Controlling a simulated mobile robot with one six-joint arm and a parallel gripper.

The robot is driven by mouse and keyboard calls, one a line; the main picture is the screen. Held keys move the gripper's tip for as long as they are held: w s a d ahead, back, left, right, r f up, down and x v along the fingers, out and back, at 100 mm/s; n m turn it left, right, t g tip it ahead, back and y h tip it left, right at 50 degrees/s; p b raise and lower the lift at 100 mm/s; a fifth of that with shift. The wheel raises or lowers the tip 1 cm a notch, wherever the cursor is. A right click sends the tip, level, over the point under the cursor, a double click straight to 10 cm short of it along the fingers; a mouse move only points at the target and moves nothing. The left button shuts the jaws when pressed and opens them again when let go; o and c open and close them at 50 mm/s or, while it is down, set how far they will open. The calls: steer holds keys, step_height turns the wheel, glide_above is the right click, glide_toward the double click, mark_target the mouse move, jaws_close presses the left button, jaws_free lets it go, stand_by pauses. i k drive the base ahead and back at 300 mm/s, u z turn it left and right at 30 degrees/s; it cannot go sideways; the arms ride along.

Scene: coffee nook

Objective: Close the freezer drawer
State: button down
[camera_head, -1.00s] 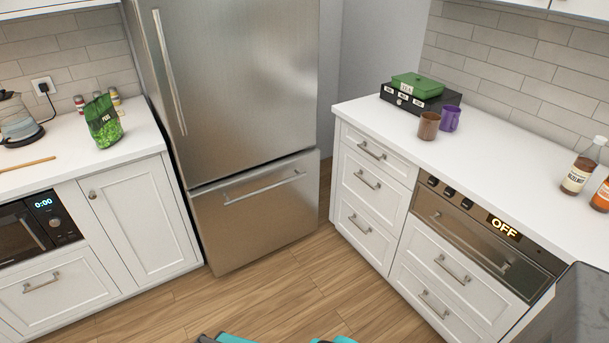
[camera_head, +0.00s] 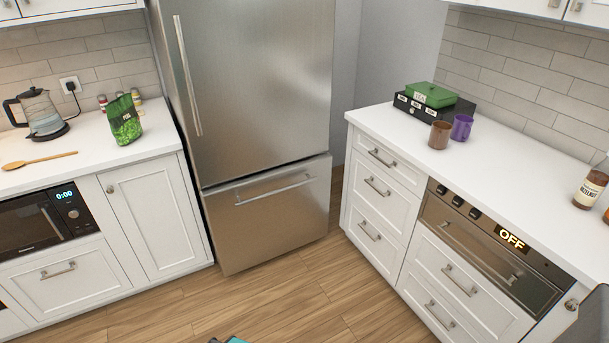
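The freezer drawer (camera_head: 268,215) is the lower steel front of the tall fridge (camera_head: 255,90). It has a long horizontal bar handle (camera_head: 275,190) near its top edge. A thin dark seam runs between the drawer and the fridge door above. The front looks nearly in line with the door, and I cannot tell whether the drawer stands slightly out. No inside of the drawer shows. My gripper is not in view; only a small teal and dark part shows at the bottom edge, and I cannot tell what it is.
The wooden floor (camera_head: 290,300) before the drawer is clear. A left counter (camera_head: 85,150) holds a kettle, spoon and green bag. A right counter (camera_head: 490,165) holds boxes, mugs and bottles, above drawers and an oven (camera_head: 490,250) reading OFF.

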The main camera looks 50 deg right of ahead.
mark_target(255, 218)
steer(key=z, duration=0.05)
steer(key=i, duration=1.3)
steer(key=z, duration=0.5)
